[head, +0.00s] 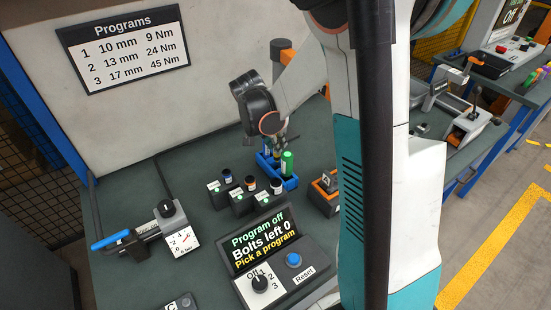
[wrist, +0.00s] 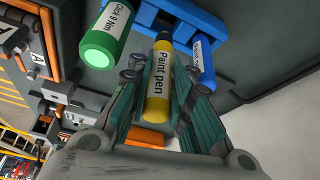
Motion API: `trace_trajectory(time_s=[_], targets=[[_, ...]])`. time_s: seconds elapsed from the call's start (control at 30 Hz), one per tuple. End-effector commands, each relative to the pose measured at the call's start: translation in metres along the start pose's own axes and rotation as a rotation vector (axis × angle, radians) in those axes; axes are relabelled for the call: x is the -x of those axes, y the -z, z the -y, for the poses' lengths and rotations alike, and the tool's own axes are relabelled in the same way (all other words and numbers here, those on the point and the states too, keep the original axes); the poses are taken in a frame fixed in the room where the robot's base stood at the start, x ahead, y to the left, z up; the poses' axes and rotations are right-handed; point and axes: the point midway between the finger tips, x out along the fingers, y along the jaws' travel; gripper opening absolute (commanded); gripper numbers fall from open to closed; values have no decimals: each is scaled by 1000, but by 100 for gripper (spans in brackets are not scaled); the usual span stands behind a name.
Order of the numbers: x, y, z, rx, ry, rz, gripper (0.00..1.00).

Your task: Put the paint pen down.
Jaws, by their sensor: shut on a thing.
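The yellow paint pen (wrist: 157,85), labelled "Paint pen", is between the fingers of my gripper (wrist: 160,95) in the wrist view. My gripper is shut on it. Its far end lies at the middle of the blue rack (wrist: 185,14); I cannot tell whether it sits in a slot. A green "Click 9 Nm" tool (wrist: 105,35) and a blue marker (wrist: 203,60) stand in the rack on either side. In the head view my gripper (head: 277,143) is just above the blue rack (head: 291,184), and the pen is mostly hidden there.
Several small dark blocks with labelled bits (head: 243,200) stand left of the rack. An orange and black fixture (head: 325,188) is to its right. The control box (head: 272,262) is in front, and a blue-handled gauge tool (head: 150,233) lies at left.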

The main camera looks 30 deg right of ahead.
Motion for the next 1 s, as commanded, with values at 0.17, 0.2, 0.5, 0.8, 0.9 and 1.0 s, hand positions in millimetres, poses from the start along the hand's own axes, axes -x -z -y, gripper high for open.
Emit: trace_trajectory(time_s=[0.17,0.2,0.5,0.8,0.9,1.0], targets=[[-10,-4,0,0,0,0,2],[-13,-5,0,0,0,0,2],[-48,-20,0,0,0,0,0],[-47,-20,0,0,0,0,28],[-47,-20,0,0,0,0,28],[-47,-20,0,0,0,0,28]])
